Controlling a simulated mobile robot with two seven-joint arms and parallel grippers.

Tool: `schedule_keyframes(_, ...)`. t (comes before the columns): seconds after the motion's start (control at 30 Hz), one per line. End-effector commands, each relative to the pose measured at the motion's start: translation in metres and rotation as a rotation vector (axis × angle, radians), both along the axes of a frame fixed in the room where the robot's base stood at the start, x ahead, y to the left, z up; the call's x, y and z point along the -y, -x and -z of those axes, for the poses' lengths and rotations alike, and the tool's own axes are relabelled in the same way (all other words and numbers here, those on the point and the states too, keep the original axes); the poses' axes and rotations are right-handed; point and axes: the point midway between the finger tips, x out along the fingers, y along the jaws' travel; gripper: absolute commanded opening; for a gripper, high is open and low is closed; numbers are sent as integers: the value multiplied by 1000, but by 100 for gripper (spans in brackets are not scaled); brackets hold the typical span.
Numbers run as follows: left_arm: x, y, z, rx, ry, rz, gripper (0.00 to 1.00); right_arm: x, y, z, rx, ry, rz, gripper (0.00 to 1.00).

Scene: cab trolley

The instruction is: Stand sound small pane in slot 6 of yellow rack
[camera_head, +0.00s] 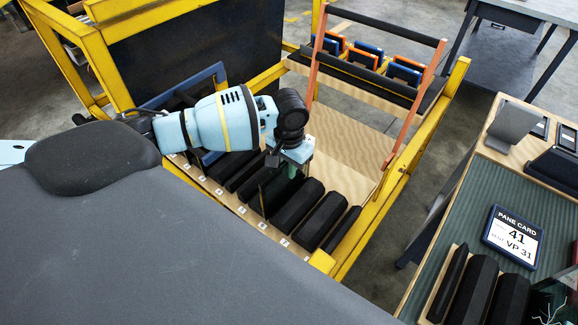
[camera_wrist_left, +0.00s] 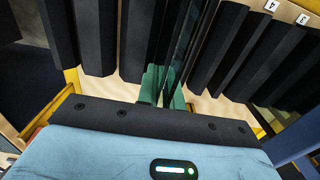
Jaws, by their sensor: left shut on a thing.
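The yellow rack (camera_head: 345,262) has a row of black padded dividers with numbered white labels along its near edge. My left gripper (camera_head: 290,172) reaches down into this row from the left. In the left wrist view its green fingers (camera_wrist_left: 162,86) are shut on a thin, dark glassy pane (camera_wrist_left: 187,42). The pane stands upright, edge-on, between black dividers. Labels 4 and 3 show to the right of it in that view. The pane's lower edge is hidden, so I cannot tell whether it is seated or which slot holds it. My right gripper is not in view.
A far shelf holds blue and orange framed pieces (camera_head: 368,50) behind a salmon upright (camera_head: 397,130). Bare plywood (camera_head: 345,145) lies beyond the dividers.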

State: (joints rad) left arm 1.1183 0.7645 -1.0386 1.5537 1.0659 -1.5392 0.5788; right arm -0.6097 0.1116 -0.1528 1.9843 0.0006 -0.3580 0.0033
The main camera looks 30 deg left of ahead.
Motion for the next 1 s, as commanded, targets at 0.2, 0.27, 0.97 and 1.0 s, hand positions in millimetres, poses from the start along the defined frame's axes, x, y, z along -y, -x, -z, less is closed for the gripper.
schedule_keyframes(0.2,0,-1,1,4,1,0,0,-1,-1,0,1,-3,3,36)
schedule_keyframes(0.27,0,-1,1,4,1,0,0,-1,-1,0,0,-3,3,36)
schedule_keyframes(0.97,0,-1,10,4,1,1,0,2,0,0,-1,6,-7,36)
schedule_keyframes(1.0,0,-1,10,4,1,1,0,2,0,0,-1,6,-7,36)
